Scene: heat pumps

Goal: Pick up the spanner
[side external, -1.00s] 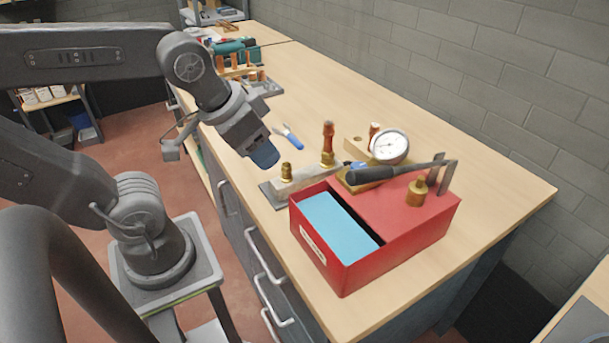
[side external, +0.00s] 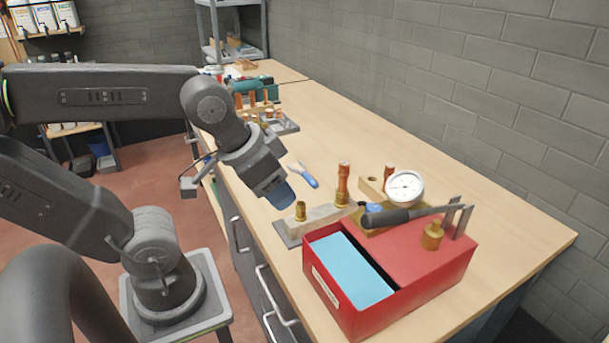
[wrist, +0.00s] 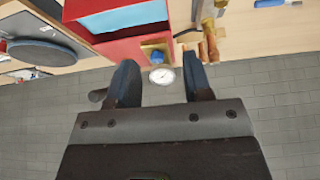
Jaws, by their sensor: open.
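A long tool with a dark handle (side external: 385,217) lies across the top of the red box (side external: 420,277), its thin bar reaching right to two upright metal plates. A smaller tool with a blue handle (side external: 311,181) lies on the bench behind my gripper. I cannot tell for certain which is the spanner. My gripper (side external: 282,195) is above the bench's left edge, left of the dark-handled tool and apart from both tools. In the wrist view my gripper (wrist: 160,78) is open, with nothing held between its dark fingers. The blue handle (wrist: 270,3) is cut off at the top there.
The round gauge (side external: 404,188), brass fittings (side external: 342,186) and a pale block (side external: 325,215) stand close by the red box. A tray of copper pieces (side external: 282,124) is farther back. Bare bench (side external: 370,130) lies between these and the grey wall (side external: 450,60).

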